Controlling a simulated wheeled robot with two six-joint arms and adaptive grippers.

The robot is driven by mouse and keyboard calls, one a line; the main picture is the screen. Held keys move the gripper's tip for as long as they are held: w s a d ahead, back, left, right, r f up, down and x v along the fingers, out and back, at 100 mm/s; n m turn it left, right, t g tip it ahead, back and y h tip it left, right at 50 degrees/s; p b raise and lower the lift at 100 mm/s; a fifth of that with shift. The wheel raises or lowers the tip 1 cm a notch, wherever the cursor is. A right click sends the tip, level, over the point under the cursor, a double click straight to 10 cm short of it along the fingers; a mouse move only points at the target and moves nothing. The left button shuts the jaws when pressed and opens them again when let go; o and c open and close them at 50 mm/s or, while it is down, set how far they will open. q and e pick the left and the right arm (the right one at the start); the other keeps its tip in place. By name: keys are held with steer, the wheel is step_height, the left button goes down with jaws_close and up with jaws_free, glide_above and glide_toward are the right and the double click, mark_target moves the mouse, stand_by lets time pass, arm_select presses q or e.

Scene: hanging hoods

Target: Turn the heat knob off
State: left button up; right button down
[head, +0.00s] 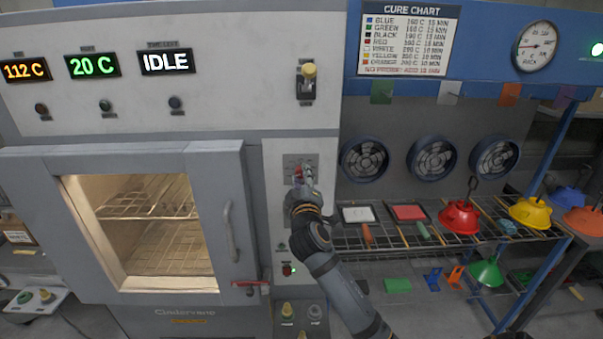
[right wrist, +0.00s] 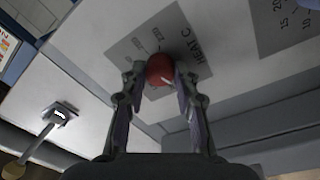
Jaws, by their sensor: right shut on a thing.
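The heat knob (right wrist: 160,69) is red and round, on a grey dial plate (right wrist: 128,46) marked "HEAT C" in the right wrist view. A pale line shows on its face. My right gripper (right wrist: 160,82) is shut on the knob, one finger on each side. In the head view the right gripper (head: 304,180) reaches the dial plate (head: 292,162) on the oven's narrow control panel and covers most of the knob. The displays read 112 C (head: 25,70), 20 C (head: 92,65) and IDLE (head: 166,62). My left gripper is not in view.
The oven door (head: 135,294) is left of the panel, its vertical handle (head: 229,231) close to my arm. A toggle lever (head: 307,80) sits above. To the right, a wire rack (head: 385,241) holds trays and coloured hoods, including a red hood (head: 459,218).

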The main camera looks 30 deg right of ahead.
steer(key=shift+n+p, duration=0.4)
steer(key=shift+n, duration=0.3)
steer(key=shift+f+n, duration=0.1)
steer(key=shift+n, duration=0.2)
steer(key=c, duration=1)
jaws_free()
steer(key=r+v, duration=0.1)
steer(key=v, duration=1)
steer(key=shift+s+f, duration=0.45)
steer(key=shift+f, duration=0.05)
steer(key=shift+a, duration=0.15)
